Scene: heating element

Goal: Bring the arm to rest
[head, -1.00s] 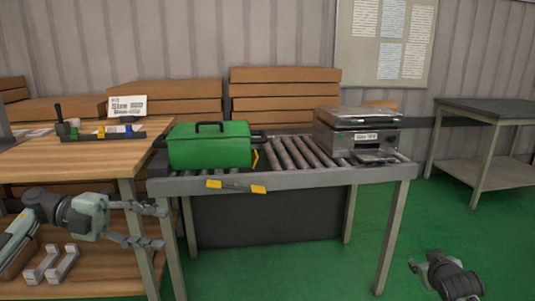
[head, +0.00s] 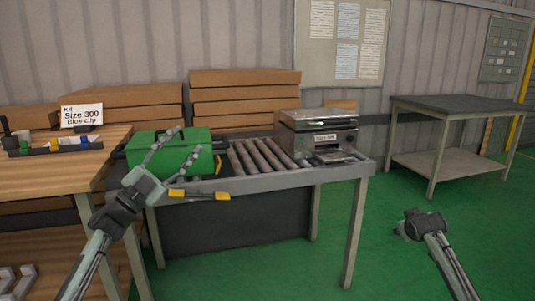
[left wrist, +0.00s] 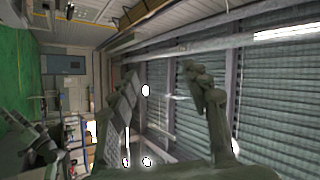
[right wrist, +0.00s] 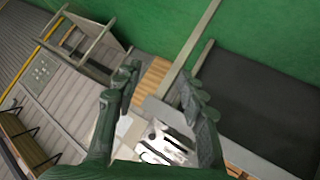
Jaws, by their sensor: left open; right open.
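My left gripper (head: 168,158) is raised in front of the green toolbox in the head view, with its fingers spread and pointing up. In the left wrist view my left gripper (left wrist: 165,105) has its fingers apart with nothing between them. My right gripper (head: 402,232) is low at the right in the head view, above the green floor. In the right wrist view my right gripper (right wrist: 160,95) has its fingers wide apart and holds nothing. The conveyor and metal machine behind it appear between and beyond the fingers.
A green toolbox (head: 197,155) and a metal machine (head: 316,138) stand on the roller conveyor (head: 257,156). A wooden bench (head: 45,163) with a size sign (head: 81,115) is at the left. A grey table (head: 450,108) stands at the right. Green floor between is clear.

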